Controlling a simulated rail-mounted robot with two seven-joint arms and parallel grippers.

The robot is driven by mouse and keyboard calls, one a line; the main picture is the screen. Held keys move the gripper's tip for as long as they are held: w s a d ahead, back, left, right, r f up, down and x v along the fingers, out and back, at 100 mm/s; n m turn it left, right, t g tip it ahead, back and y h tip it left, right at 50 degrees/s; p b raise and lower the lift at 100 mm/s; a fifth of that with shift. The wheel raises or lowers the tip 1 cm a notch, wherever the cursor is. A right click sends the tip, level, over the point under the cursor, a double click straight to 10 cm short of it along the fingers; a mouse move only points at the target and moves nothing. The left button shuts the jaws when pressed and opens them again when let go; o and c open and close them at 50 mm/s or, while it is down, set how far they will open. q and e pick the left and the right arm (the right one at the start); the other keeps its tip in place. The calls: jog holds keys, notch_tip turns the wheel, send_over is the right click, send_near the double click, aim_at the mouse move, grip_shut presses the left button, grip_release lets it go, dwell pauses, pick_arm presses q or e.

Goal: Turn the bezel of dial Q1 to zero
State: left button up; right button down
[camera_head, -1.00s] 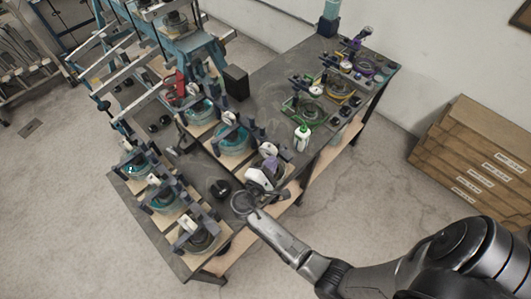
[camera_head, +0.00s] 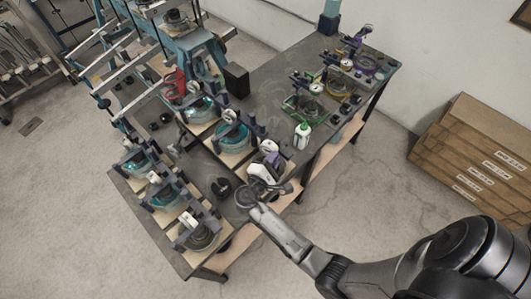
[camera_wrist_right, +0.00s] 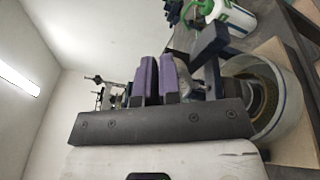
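Several similar fixtures with white-faced dials stand on the dark bench (camera_head: 262,88). No label is readable, so I cannot tell by sight which dial is Q1. My right gripper (camera_head: 271,160), with purple finger pads, is at the front-edge fixture, close beside its white dial (camera_head: 269,146). In the right wrist view the two purple fingers (camera_wrist_right: 157,79) stand nearly together with a narrow gap. A grey rounded part (camera_wrist_right: 185,40) shows just beyond them. Whether the pads touch a bezel is hidden. The dial's face and needle cannot be read. My left gripper is not in view.
A white and green bottle (camera_head: 302,135) stands to the right of the gripper. A black knob (camera_head: 222,188) is on the bench to the left. Other dial fixtures (camera_head: 232,135) crowd close by. Cardboard boxes (camera_head: 470,150) stand on the floor at right.

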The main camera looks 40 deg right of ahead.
jog(key=shift+s+d+f, duration=0.1)
jog(key=shift+d+f, duration=0.35)
jog(key=shift+s+r, duration=0.1)
dwell(0.5)
jog(key=shift+s+d+r+p, duration=0.1)
jog(key=shift+s+r+p, duration=0.1)
jog(key=shift+r+p, duration=0.15)
jog(key=shift+v, duration=2.9)
